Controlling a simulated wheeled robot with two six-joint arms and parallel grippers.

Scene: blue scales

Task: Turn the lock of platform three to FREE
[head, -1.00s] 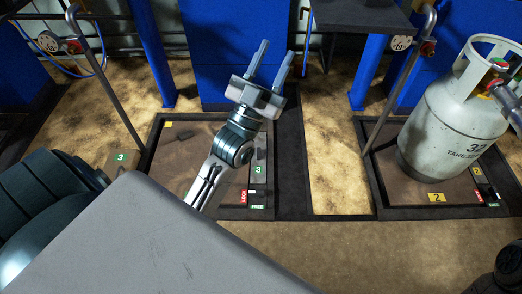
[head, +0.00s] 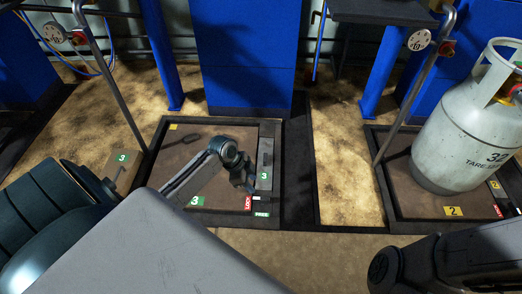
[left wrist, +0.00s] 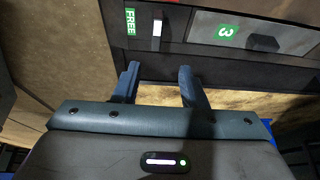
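Platform three (head: 187,150) is a brown plate in a dark frame at middle left in the head view. The dark panel on its right side bears a red LOCK label (head: 248,203) and a green FREE label (head: 262,214). In the left wrist view, the lock's small white tab (left wrist: 157,30) stands beside the FREE label (left wrist: 130,21); I cannot tell which setting it marks. My left gripper (left wrist: 158,72) is open and empty, its fingertips apart from the tab, which lies ahead of the gap. In the head view it points down over the panel, fingers partly hidden.
A grey gas cylinder (head: 455,140) stands on platform two (head: 410,200) at the right. A slanted post (head: 112,92) rises at platform three's left edge, with a tan box (head: 122,170) near it. Bare floor (head: 340,160) lies between the platforms.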

